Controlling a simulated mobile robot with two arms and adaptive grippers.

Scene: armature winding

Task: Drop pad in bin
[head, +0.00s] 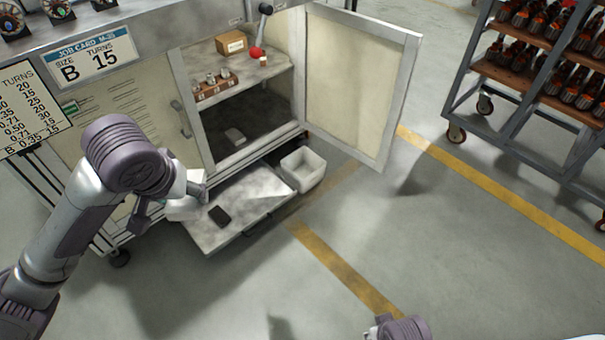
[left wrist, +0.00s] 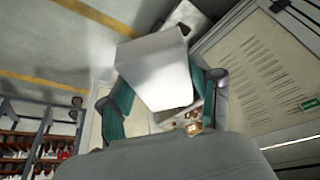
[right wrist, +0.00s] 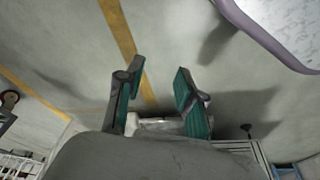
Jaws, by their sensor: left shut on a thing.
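My left gripper (head: 196,190) is shut on a white, flat-sided pad (head: 184,209) over the left part of the pulled-out drawer. In the left wrist view the pad (left wrist: 156,66) sits between the two teal-lined fingers and hides much of what lies beyond. A white, open-topped bin (head: 303,170) stands to the right of the drawer, below the open cabinet door. The pad is outside the bin, to its left. My right gripper (right wrist: 158,85) is open, with nothing between its fingers; the head view shows only part of my right arm at the bottom edge.
The pulled-out drawer (head: 250,196) carries a small dark object (head: 219,215). The cabinet door (head: 358,85) stands open above and right of the bin. Inside the cabinet are a cardboard box (head: 231,42) and a small rack (head: 214,86). A loaded cart (head: 540,70) stands far right.

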